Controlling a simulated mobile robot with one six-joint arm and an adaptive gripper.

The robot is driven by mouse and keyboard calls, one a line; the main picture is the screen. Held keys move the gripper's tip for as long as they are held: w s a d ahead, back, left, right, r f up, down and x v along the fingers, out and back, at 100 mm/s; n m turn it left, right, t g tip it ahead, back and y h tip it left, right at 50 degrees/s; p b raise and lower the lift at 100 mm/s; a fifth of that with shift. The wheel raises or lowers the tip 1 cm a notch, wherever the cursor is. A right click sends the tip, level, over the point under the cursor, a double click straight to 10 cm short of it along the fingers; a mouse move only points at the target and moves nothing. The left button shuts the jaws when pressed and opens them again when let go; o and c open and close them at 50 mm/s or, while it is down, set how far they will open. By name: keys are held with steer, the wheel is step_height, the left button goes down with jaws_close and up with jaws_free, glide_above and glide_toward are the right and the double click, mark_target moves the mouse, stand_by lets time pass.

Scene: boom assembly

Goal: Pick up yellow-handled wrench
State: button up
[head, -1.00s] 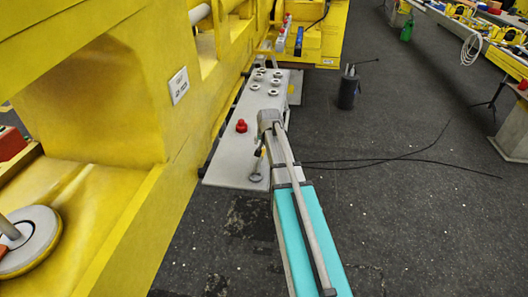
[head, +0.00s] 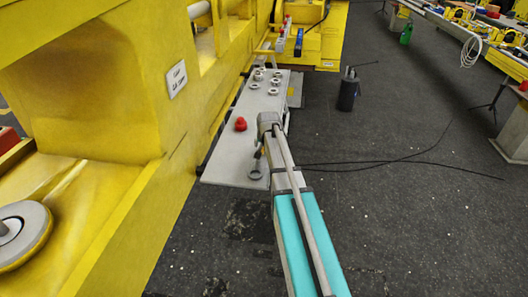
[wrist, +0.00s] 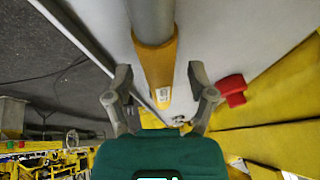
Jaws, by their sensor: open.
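The yellow-handled wrench lies on the grey plate. In the head view its ring end (head: 255,173) shows at the plate's near edge, and my arm covers much of the rest. In the wrist view its yellow handle (wrist: 158,72) and thick grey shaft (wrist: 152,18) run down the middle of the picture. My gripper (wrist: 160,90) is open, with one finger on each side of the handle and a gap on both sides. In the head view the fingers are hidden behind my arm.
The grey plate (head: 226,155) also holds a red knob-like part (head: 240,124) and several metal nuts (head: 273,83). The large yellow boom structure (head: 95,110) stands close on the left. A dark canister (head: 347,95) stands on the floor to the right, where much floor is clear.

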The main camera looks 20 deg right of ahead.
steer(key=shift+f, duration=0.15)
stand_by(0.5)
jaws_close()
